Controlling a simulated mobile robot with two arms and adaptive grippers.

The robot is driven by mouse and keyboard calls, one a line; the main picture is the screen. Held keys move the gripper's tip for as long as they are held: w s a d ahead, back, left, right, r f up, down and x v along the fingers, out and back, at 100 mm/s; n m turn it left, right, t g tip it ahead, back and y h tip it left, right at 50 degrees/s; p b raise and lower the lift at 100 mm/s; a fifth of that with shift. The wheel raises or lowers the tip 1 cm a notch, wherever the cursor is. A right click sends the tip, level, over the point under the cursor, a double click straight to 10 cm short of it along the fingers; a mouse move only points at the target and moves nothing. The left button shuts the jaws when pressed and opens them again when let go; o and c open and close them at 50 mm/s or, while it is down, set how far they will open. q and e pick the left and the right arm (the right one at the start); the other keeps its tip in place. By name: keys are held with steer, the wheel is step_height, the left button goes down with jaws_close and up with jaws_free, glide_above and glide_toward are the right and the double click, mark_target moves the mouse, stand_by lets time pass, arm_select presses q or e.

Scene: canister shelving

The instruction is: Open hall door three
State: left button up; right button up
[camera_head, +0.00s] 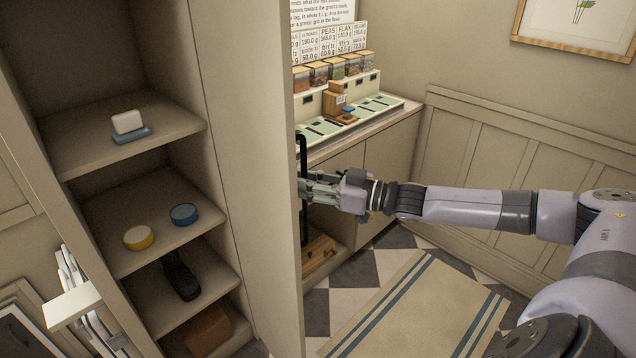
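A tall beige door panel (250,170) stands swung out from a shelf cabinet, so the cabinet's shelves show to its left. No number shows on it. A black vertical bar handle (303,228) is on the panel's right-hand face, near its edge. My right gripper (308,189) reaches in from the right. Its fingers are around the middle of the bar and hide that part; they look closed on it.
The shelves hold a white block on a blue base (128,125), a yellow tin (138,237), a blue tin (184,213), a dark brush-like object (181,277) and a brown box (207,330). A counter (385,122) with jars stands behind my gripper. A striped rug (415,305) lies on the checkered floor.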

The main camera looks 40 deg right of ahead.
steer(key=v, duration=1.1)
steer(key=shift+s+d, duration=0.25)
steer(key=shift+s, duration=0.05)
